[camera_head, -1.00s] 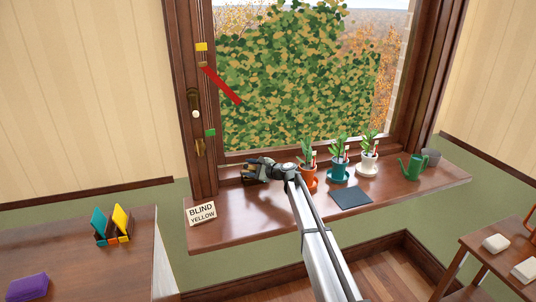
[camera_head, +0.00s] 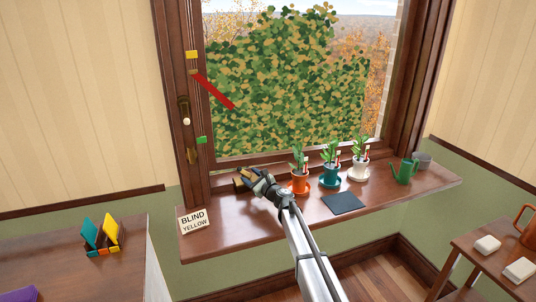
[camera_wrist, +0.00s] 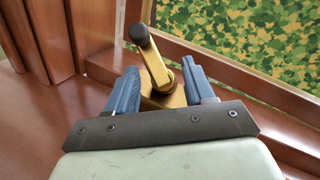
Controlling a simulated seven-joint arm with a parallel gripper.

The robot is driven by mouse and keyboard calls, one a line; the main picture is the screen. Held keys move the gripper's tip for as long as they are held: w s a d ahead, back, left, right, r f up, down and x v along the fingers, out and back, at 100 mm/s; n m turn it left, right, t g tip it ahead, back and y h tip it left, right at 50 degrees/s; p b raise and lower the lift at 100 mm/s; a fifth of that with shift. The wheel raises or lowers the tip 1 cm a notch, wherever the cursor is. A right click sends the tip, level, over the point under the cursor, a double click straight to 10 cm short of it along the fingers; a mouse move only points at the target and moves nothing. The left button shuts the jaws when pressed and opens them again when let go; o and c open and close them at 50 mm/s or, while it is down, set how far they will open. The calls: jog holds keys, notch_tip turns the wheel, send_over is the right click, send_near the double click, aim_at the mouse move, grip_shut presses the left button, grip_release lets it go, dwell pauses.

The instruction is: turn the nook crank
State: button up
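The nook crank is a brass crank with a dark knob on the windowsill, by the window's lower left corner. In the wrist view the crank (camera_wrist: 155,64) stands just ahead, its arm tilted up and left to the knob. Its brass base sits between the blue fingers. In the head view the crank (camera_head: 240,184) shows small at the tip of my gripper (camera_head: 252,181). My gripper (camera_wrist: 160,78) is open, one finger on each side of the brass; gaps show beside the crank arm. Whether a finger touches the base I cannot tell.
Three potted plants, the orange pot (camera_head: 299,184) nearest, stand right of my gripper. A "BLIND YELLOW" sign (camera_head: 193,221) stands left. The window frame carries yellow (camera_head: 191,55) and green (camera_head: 201,140) markers and a red bar (camera_head: 214,91).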

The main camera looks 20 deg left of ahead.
jog(key=v, duration=0.8)
jog(key=shift+s, duration=0.1)
jog(key=shift+d+r, duration=0.2)
jog(key=w+r+n+g+h, duration=0.2)
jog(key=r+n+g+h, duration=0.2)
jog(key=n, duration=0.5)
jog(key=w+r+n+g+h, duration=0.3)
jog(key=r+n+g, duration=0.1)
jog(key=r+n, duration=0.3)
jog(key=shift+w+a+r+n+h, duration=0.2)
jog(key=shift+w+a+n+h, duration=0.2)
jog(key=shift+n, duration=0.7)
jog(key=shift+s, duration=0.1)
